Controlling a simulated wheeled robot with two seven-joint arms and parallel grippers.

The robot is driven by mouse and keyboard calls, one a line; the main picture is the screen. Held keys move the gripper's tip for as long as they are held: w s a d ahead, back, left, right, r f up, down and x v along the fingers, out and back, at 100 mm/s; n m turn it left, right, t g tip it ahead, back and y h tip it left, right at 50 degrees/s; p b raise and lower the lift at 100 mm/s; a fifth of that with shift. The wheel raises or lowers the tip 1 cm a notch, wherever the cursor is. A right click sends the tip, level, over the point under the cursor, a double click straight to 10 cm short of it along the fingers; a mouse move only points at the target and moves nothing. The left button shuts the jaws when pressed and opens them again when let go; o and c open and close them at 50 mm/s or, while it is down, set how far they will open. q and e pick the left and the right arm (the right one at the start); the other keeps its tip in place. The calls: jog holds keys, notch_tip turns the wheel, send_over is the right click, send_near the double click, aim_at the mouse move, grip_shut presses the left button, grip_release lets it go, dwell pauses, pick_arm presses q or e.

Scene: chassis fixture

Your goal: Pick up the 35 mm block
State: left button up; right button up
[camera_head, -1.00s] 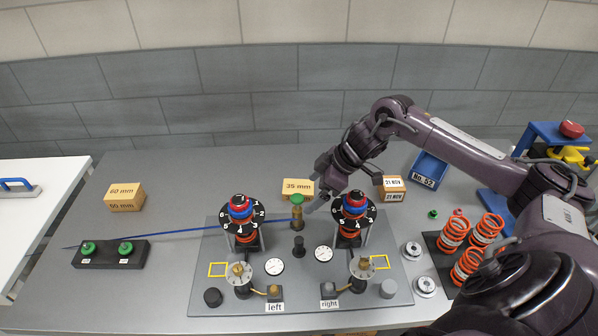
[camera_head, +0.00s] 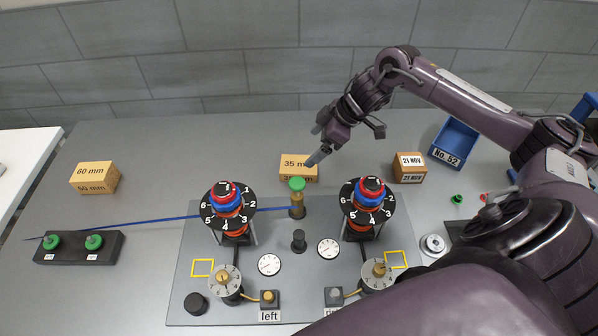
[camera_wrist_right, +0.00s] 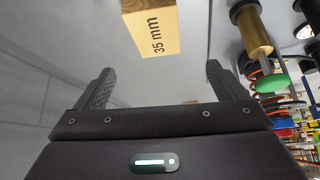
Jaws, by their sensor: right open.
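The 35 mm block (camera_head: 297,168) is a tan wooden box with its size printed on it, standing on the grey table behind the fixture plate. In the right wrist view the block (camera_wrist_right: 152,32) lies ahead of and between the open fingers, apart from them. My right gripper (camera_head: 318,144) is above and just right of the block in the head view; it also shows in the right wrist view (camera_wrist_right: 155,88), open and empty. The green-topped post (camera_head: 297,195) stands just in front of the block. My left gripper is not in view.
A 60 mm block (camera_head: 95,178) stands at the left and a 21 NOV block (camera_head: 410,168) at the right. A blue No. 52 bin (camera_head: 453,143) is behind it. Two numbered dial towers (camera_head: 228,210) (camera_head: 368,205) rise from the plate. A blue rod (camera_head: 160,219) crosses the left side.

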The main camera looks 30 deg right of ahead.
aim_at(299, 164)
notch_tip(299, 164, down, 2)
jog(key=shift+b, duration=0.5)
jog(key=shift+w+d+f+b, duration=0.1)
jog(key=shift+w+f+b, duration=0.05)
jog(key=shift+f+b, duration=0.55)
jog(key=shift+w+a+f+p, duration=0.2)
jog(key=shift+a+f+p, duration=0.1)
jog(key=shift+f, duration=0.2)
jog(key=p+x, duration=0.2)
jog(key=x, duration=0.3)
jog(key=shift+w+a+f, duration=0.15)
jog(key=shift+w, duration=0.1)
jog(key=shift+w+a+f, duration=0.15)
jog(key=shift+f, duration=0.25)
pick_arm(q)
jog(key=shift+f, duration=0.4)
pick_arm(e)
jog(key=c, duration=1.2)
